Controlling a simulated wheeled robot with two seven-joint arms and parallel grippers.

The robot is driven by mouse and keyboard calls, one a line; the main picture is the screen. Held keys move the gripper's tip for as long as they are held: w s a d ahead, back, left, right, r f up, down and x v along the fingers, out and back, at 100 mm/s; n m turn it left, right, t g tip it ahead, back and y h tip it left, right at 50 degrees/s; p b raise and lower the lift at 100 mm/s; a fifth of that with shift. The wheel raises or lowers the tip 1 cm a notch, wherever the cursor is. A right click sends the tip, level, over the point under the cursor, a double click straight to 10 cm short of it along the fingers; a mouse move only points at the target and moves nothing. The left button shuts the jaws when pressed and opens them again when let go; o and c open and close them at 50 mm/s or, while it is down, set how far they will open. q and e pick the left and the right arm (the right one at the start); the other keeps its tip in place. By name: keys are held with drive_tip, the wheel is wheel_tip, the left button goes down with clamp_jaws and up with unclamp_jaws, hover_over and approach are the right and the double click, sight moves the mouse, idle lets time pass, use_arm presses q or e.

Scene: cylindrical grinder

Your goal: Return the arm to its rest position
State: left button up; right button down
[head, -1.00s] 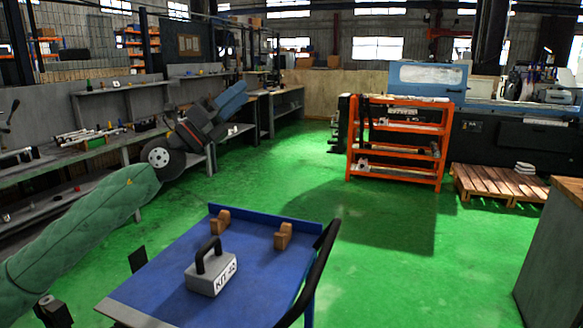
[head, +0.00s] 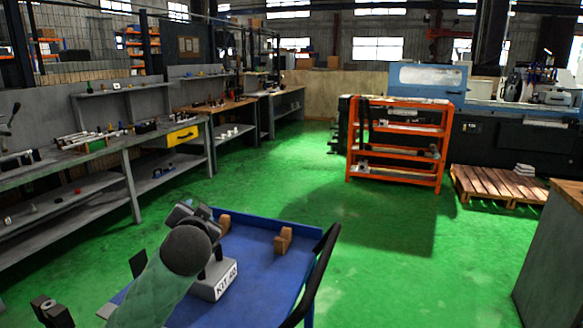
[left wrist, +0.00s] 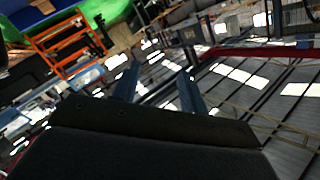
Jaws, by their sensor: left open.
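My left arm, in a green sleeve, comes in low at the left of the head view and reaches over the blue cart. My left gripper (left wrist: 160,82) is open and empty in the left wrist view, with its two fingers apart against the ceiling and windows. In the head view its fingers are hidden behind or blurred into the dark wrist parts. The wrist partly covers a grey kit box (head: 219,283) with a black handle; I cannot tell whether they touch.
The blue cart (head: 262,290) carries the kit box and two brown blocks (head: 283,240); its black handle (head: 318,270) is at right. A grey workbench (head: 110,146) with a yellow drawer (head: 183,136) runs along the left. An orange rack (head: 396,146) stands behind. Green floor between is clear.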

use_arm(q)
drive_tip(key=s+d+f+n+g+h+p, duration=0.1)
drive_tip(key=s+d+f+g+h, duration=0.2)
drive_tip(key=s+f, duration=0.7)
drive_tip(key=s+d+f+g+h+p, duration=0.1)
drive_tip(key=s+d+f+g, duration=0.4)
drive_tip(key=f, duration=0.9)
drive_tip(key=s+f+g, duration=0.2)
drive_tip(key=s+f, duration=0.4)
drive_tip(key=s, duration=0.3)
drive_tip(key=s+f+n+g+p, duration=0.1)
drive_tip(key=s+f, duration=0.5)
drive_tip(key=s, duration=0.3)
drive_tip(key=s+f+n+g+h+p, duration=0.1)
drive_tip(key=s+f+g, duration=0.1)
drive_tip(key=s+f, duration=0.4)
drive_tip(key=s, duration=0.3)
drive_tip(key=shift+s+d+f+g, duration=0.2)
drive_tip(key=shift+s+f+g, duration=0.05)
drive_tip(key=shift+s+g, duration=0.1)
use_arm(e)
drive_tip(key=w+v, duration=0.1)
drive_tip(key=v, duration=0.5)
drive_tip(key=shift+w+d+r, duration=0.25)
drive_tip(key=shift+d+r, duration=0.15)
